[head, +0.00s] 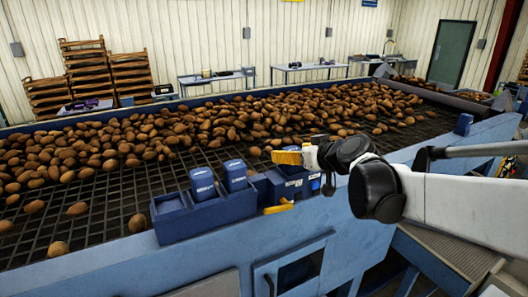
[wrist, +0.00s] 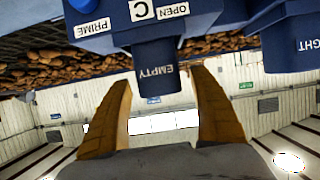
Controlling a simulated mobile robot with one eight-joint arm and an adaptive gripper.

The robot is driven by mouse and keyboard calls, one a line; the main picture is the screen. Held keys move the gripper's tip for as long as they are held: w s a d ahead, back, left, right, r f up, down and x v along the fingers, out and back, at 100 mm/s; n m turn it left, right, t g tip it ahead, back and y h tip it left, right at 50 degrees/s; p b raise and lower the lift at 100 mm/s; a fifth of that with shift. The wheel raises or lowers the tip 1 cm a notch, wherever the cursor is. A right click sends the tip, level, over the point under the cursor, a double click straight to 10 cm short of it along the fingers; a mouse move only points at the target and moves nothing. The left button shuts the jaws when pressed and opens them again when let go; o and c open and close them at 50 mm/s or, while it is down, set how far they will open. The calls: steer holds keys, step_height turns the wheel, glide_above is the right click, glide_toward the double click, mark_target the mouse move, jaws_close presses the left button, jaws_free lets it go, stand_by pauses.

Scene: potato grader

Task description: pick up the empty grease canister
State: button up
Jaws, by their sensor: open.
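The wrist view is upside down. It shows the dark blue canister (wrist: 155,82) with a white EMPTY label, projecting from a blue housing (wrist: 180,22) marked C, OPEN and PRIME. My gripper (wrist: 161,80) is open, with one yellow finger on each side of the canister's free end. Gaps show between the fingers and the canister, so it does not look clamped. In the head view my gripper (head: 283,157) is just above the blue labelled housing (head: 292,185) on the grader's edge. There I cannot make out the canister clearly behind the gripper.
Two blue canisters (head: 203,184) (head: 235,176) stand in a blue rack (head: 205,215) left of the housing. A yellow piece (head: 279,207) sits low beside the housing. Potatoes (head: 240,115) cover the grader behind. Another blue block (wrist: 292,42) is right in the wrist view.

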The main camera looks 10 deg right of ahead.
steer(key=shift+s+r, duration=0.1)
steer(key=shift+s, duration=0.15)
steer(key=shift+c, duration=0.2)
steer(key=shift+w, duration=0.1)
steer(key=c, duration=1.3)
steer(key=shift+r, duration=0.1)
